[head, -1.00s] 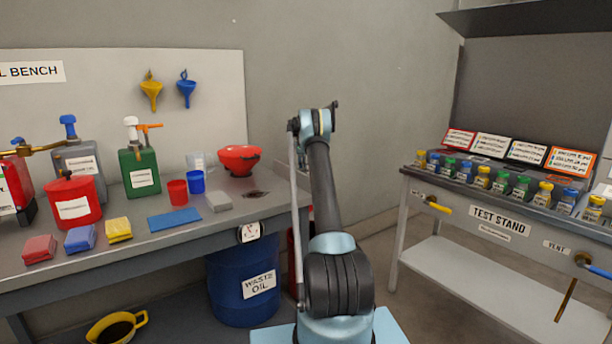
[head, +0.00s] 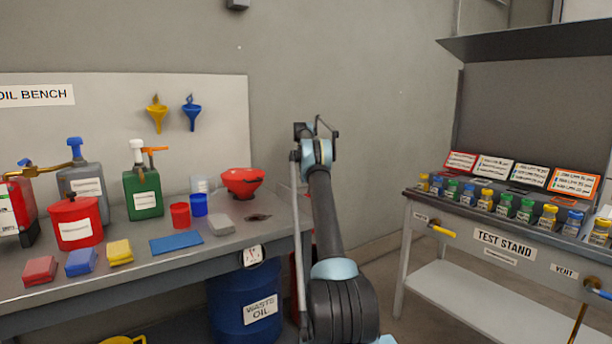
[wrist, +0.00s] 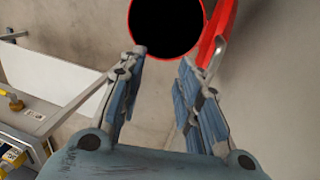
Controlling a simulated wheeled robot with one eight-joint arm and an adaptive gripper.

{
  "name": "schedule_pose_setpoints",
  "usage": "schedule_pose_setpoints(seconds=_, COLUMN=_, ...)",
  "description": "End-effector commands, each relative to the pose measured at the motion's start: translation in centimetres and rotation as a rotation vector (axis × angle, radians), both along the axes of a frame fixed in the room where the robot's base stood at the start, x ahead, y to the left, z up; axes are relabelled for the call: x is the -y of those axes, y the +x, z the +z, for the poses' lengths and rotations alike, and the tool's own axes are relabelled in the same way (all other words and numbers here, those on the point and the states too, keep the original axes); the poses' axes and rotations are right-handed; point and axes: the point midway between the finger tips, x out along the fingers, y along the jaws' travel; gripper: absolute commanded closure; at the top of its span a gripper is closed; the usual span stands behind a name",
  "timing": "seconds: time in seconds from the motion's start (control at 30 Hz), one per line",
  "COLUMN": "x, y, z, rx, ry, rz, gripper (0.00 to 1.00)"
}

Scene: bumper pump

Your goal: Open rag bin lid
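In the wrist view, a round red-rimmed bin with a black, dark opening, seemingly the rag bin (wrist: 166,58), is at the top centre. A red lid (wrist: 214,36) with a grey strip along it stands tilted up at the opening's right side, so the bin looks open. My gripper (wrist: 161,64) is open and empty, its fingers spread just below the rim in the picture. I cannot tell whether a finger touches the lid. In the head view, a narrow red strip (head: 293,272) shows behind my arm, perhaps the same bin; my fingers cannot be made out there.
The oil bench (head: 130,262) with cans, cups and sponges is at left. A blue waste oil drum (head: 232,310) stands under its right end. The test stand (head: 440,215) is at right, with floor between them.

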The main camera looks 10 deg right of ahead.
Motion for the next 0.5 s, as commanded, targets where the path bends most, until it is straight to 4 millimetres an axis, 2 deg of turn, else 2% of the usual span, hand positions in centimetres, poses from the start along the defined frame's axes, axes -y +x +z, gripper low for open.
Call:
schedule_pose_setpoints(seconds=0.03, x=-0.1, y=0.1, z=0.6, rx=0.000, ry=0.000, rz=0.000, gripper=0.69)
schedule_pose_setpoints(seconds=0.5, x=-0.2, y=1.4, z=3.0, rx=-0.001, ry=0.001, rz=0.000, gripper=0.69)
